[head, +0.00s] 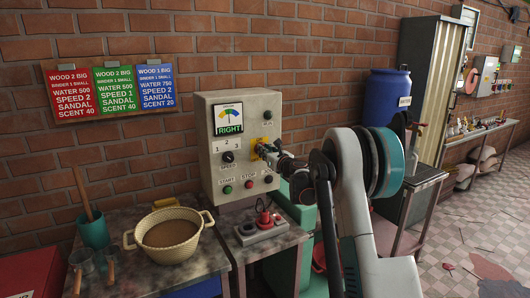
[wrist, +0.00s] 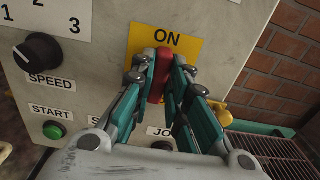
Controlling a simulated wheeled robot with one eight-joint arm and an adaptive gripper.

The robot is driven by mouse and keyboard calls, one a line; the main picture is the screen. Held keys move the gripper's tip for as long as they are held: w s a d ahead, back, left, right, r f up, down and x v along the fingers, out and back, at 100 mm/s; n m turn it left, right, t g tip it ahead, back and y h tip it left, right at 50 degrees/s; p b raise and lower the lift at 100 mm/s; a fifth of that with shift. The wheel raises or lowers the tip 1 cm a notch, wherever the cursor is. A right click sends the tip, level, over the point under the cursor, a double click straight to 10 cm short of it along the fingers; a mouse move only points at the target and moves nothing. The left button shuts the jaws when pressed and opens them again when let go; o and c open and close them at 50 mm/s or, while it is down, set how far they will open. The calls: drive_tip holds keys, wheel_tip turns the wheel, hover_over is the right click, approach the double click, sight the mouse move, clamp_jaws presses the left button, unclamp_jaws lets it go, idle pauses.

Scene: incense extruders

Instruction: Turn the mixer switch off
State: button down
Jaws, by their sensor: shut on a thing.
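The mixer switch is a red handle (wrist: 160,73) on a yellow plate (wrist: 185,45) marked ON, on the front of the grey control box (head: 207,125). In the wrist view the handle stands roughly upright, pointing near the ON label. My gripper (wrist: 161,80) has its teal-padded fingers on both sides of the handle and is shut on it. In the head view my gripper (head: 263,150) reaches the yellow plate from the right and hides the handle.
A speed knob (wrist: 38,52) and green START button (wrist: 54,130) are left of the switch. A JOG button (wrist: 162,145) lies below my fingers. A table with a wicker basket (head: 170,252) and a red-knobbed device (head: 263,222) stands below the box.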

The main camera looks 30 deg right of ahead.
drive_tip(key=shift+a+f+n+p, duration=0.1)
drive_tip(key=shift+n+p, duration=0.3)
drive_tip(key=shift+n, duration=2.55)
drive_tip(key=shift+a+f+n+p, duration=0.15)
drive_tip(key=shift+n+p, duration=0.2)
drive_tip(key=shift+n, duration=2.65)
drive_tip(key=shift+a+f+n+p, duration=0.1)
drive_tip(key=shift+n+p, duration=0.3)
drive_tip(key=shift+n, duration=2.55)
drive_tip(key=c, duration=1.6)
unclamp_jaws()
drive_tip(key=shift+o, duration=0.2)
drive_tip(key=shift+s, duration=0.1)
